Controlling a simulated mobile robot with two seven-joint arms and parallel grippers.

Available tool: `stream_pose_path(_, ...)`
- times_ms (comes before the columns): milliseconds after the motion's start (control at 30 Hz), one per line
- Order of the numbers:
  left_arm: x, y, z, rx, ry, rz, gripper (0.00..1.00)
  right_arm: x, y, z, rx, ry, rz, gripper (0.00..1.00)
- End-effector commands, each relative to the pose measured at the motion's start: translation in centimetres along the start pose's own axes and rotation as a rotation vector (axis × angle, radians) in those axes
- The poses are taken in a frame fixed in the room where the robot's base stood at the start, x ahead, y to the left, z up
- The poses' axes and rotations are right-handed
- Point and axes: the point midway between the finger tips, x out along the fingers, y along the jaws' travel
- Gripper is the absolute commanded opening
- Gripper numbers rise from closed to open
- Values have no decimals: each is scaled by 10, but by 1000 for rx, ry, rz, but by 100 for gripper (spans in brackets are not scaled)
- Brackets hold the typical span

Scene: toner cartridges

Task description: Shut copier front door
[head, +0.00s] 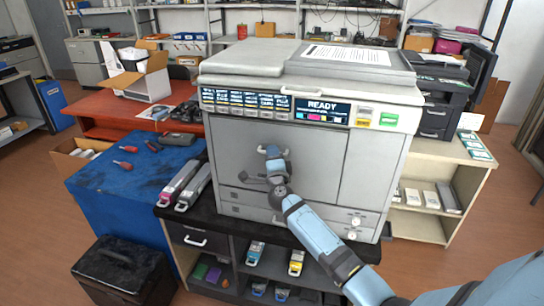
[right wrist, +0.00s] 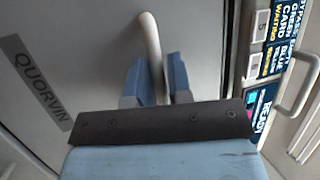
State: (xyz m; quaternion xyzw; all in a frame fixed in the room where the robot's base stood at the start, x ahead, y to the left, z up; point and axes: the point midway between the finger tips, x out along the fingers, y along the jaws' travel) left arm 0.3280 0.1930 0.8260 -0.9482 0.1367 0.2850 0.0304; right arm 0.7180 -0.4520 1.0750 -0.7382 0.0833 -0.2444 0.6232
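The copier (head: 375,170) stands on a dark cabinet. Its grey front door (head: 318,165) looks flush with the body, with no gap that I can make out. My right gripper (head: 273,155) is at the middle of the front, close to the door. In the right wrist view, the pale door handle (right wrist: 150,35) runs down between the fingers of my right gripper (right wrist: 156,75). The fingers look apart, with the handle between them; firm contact cannot be made out. The gripper hides part of the handle in the head view. My left gripper is not in view.
The display panel (head: 322,106) reads READY. Two long cartridges (head: 187,185) lie on the cabinet top left of the copier. A blue table (head: 110,200) with screwdrivers and a dark bin (head: 125,272) stand at left. Shelves (head: 440,205) stand at right.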

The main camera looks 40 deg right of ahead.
Motion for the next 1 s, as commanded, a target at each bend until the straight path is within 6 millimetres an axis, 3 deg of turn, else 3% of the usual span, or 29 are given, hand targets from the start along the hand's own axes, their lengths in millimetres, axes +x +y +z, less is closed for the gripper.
stream_pose_path(33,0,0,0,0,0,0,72,1,-1,-1,0,1,-2,31)
stream_pose_path(67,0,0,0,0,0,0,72,1,-1,0,0,1,-2,38)
stream_pose_path(533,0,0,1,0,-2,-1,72,-10,0,1,2,-1,1,38)
stream_pose_path(1000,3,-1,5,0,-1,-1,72,-108,2,0,2,-1,2,38)
